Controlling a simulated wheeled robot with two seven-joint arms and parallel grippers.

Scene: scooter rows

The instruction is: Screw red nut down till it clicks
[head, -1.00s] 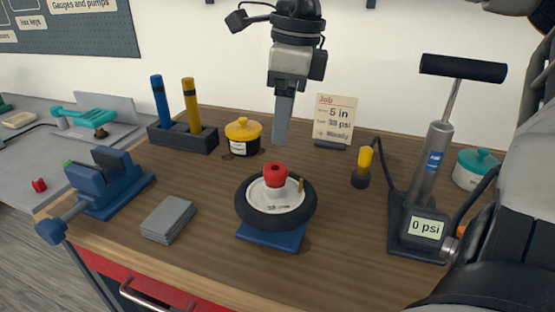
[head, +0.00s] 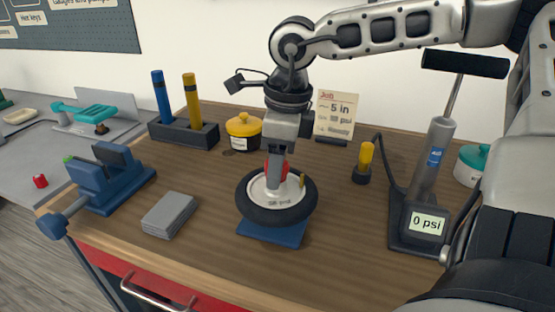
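The red nut (head: 283,172) is on the hub of a small wheel (head: 255,212) with a black tyre, lying flat on a blue stand (head: 272,234). My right gripper (head: 275,178) points down over the hub, its fingers at the nut. The near finger covers the middle of the nut, and red shows on both sides of it. The finger gap is seen edge-on, so I cannot tell whether the fingers are closed on the nut. My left gripper is not in view.
A hand pump (head: 430,165) reading 0 psi stands right, with a yellow-topped tool (head: 364,160) nearby. A yellow-lidded pot (head: 243,132) and job card (head: 336,115) stand behind. A blue vise (head: 107,182) and grey block (head: 169,214) are left. The front bench is clear.

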